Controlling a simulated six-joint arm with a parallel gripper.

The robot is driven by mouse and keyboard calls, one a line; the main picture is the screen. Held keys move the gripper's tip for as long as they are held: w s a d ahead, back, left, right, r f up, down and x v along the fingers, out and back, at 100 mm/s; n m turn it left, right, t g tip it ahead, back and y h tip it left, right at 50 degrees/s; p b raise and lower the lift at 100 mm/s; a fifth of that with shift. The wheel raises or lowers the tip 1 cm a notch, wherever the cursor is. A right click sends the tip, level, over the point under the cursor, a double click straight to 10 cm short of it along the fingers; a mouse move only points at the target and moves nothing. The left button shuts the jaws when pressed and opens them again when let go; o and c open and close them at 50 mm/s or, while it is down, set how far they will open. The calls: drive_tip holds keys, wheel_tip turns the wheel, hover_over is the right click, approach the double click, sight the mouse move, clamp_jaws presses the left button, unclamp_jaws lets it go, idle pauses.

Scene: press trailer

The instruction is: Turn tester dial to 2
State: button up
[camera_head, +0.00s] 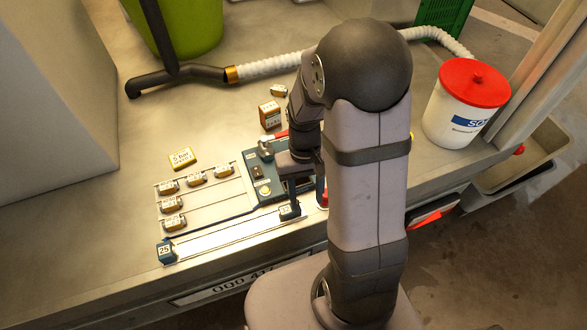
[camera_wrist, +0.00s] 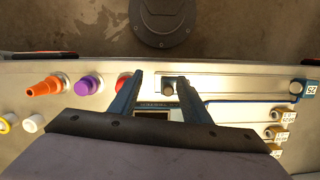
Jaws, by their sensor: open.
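The blue tester panel (camera_head: 249,160) lies on the metal bench in the head view, partly hidden behind my arm. A dark switch and a pale round button show on its face. I cannot clearly make out the dial or its numbers. My gripper (camera_head: 306,192) points down over the right part of the panel. In the wrist view my gripper (camera_wrist: 159,77) is open, with nothing held. A small dark block (camera_wrist: 168,88) on the rail shows between its fingertips, and part of a framed panel shows farther back between the fingers. I cannot tell whether the fingers touch anything.
A rail with a block marked 25 (camera_head: 166,251) runs along the bench's front edge. Several small tagged fittings (camera_head: 196,178) sit left of the panel. Orange (camera_wrist: 44,87) and purple (camera_wrist: 88,84) knobs stand beside my gripper. A red-lidded white bucket (camera_head: 458,118) stands right.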

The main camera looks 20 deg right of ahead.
drive_tip(key=shift+t, duration=0.3)
drive_tip(key=w+f, duration=0.1)
drive_tip(key=w, duration=0.1)
drive_tip(key=w+d+f, duration=0.1)
drive_tip(key=w, duration=0.2)
drive_tip(key=w+d+f+b, duration=0.1)
drive_tip(key=w+f, duration=0.1)
drive_tip(key=w, duration=0.1)
drive_tip(key=w+r, duration=0.1)
drive_tip(key=w, duration=0.2)
drive_tip(key=w+d+r+t, duration=0.1)
drive_tip(key=w+r, duration=0.1)
drive_tip(key=w, duration=0.1)
drive_tip(key=w+r+t, duration=0.1)
drive_tip(key=w+r, duration=0.1)
drive_tip(key=w, duration=0.1)
drive_tip(key=shift+w+d+r+n+p, duration=0.1)
drive_tip(key=shift+w+d+n+p, duration=0.1)
drive_tip(key=shift+w+n+p, duration=0.15)
drive_tip(key=shift+s+a+n, duration=0.1)
drive_tip(key=shift+s+n, duration=0.25)
drive_tip(key=shift+s, duration=0.1)
drive_tip(key=shift+f, duration=0.2)
drive_tip(key=shift+f+p, duration=0.4)
drive_tip(key=shift+f, duration=3.1)
drive_tip(key=shift+c, duration=0.3)
drive_tip(key=c, duration=1)
